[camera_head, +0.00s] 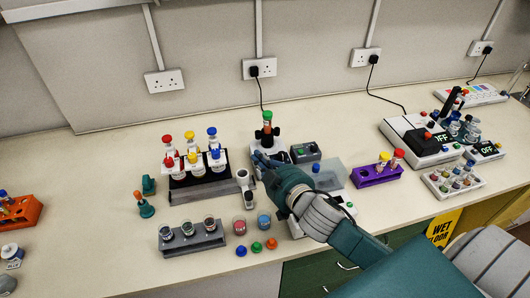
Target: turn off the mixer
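A small bench device that looks like the mixer (268,134) stands at the back middle, with a dark top. A green-capped tube (267,117) stands upright in it. A grey box with a green button (305,152) sits just to its right. My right arm reaches in from the lower right. My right gripper (262,161) is at the front of the mixer and hides its lower part. I cannot tell whether its fingers touch it or are open or shut. My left gripper is not in view.
Left of the mixer is a rack of capped bottles (187,183), with a grey rack (190,241) in front. A purple tube rack (376,175) stands to the right. Devices with displays reading OFF (441,138) stand at the far right.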

